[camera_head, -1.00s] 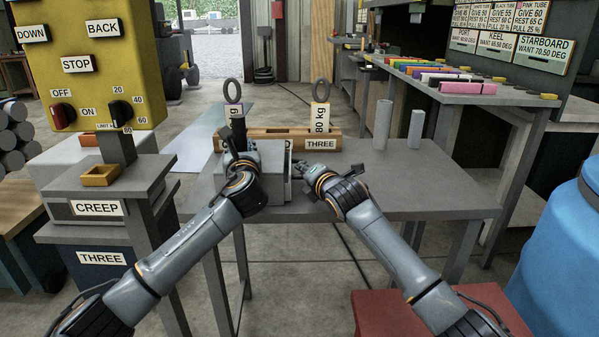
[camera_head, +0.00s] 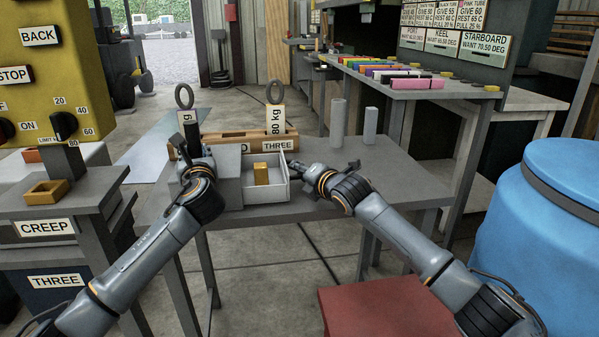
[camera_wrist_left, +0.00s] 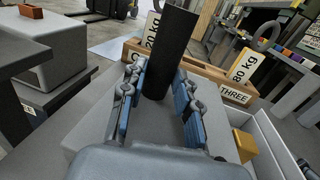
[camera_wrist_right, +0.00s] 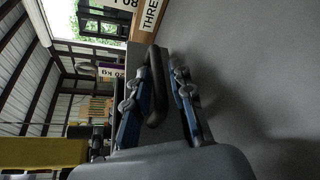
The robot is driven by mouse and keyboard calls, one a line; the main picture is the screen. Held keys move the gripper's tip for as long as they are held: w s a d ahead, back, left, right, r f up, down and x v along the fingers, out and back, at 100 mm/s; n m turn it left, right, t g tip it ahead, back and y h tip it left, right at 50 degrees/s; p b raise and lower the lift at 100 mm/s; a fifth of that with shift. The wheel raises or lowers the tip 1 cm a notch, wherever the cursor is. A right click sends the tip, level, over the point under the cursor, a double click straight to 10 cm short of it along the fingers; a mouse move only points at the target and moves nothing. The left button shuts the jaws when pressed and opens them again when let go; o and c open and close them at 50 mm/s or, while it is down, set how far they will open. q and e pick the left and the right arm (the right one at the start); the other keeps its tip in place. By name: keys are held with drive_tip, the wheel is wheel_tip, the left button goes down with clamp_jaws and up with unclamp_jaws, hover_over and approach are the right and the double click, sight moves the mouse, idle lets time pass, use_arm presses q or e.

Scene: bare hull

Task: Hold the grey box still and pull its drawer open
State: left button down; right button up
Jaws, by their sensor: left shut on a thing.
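The grey box (camera_head: 228,172) stands on the grey table. Its drawer (camera_head: 265,195) is out to the right, and a yellow block (camera_head: 261,173) sits inside; it also shows in the left wrist view (camera_wrist_left: 245,145). My left gripper (camera_head: 192,162) is shut on the black upright post (camera_wrist_left: 170,55) on the box top. My right gripper (camera_head: 293,172) is at the drawer's right end. In the right wrist view its fingers (camera_wrist_right: 160,105) stand apart on either side of the dark drawer handle (camera_wrist_right: 157,90), with a gap at one finger.
A wooden rack (camera_head: 236,140) with ringed weights stands behind the box. The table (camera_head: 385,180) is clear to the right. The yellow control panel (camera_head: 50,65) is left; a blue barrel (camera_head: 555,235) is right.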

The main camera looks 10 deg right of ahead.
drive_tip(key=shift+s, duration=0.1)
drive_tip(key=v, duration=1.2)
drive_tip(key=shift+f, duration=0.1)
use_arm(q)
drive_tip(key=c, duration=0.9)
unclamp_jaws()
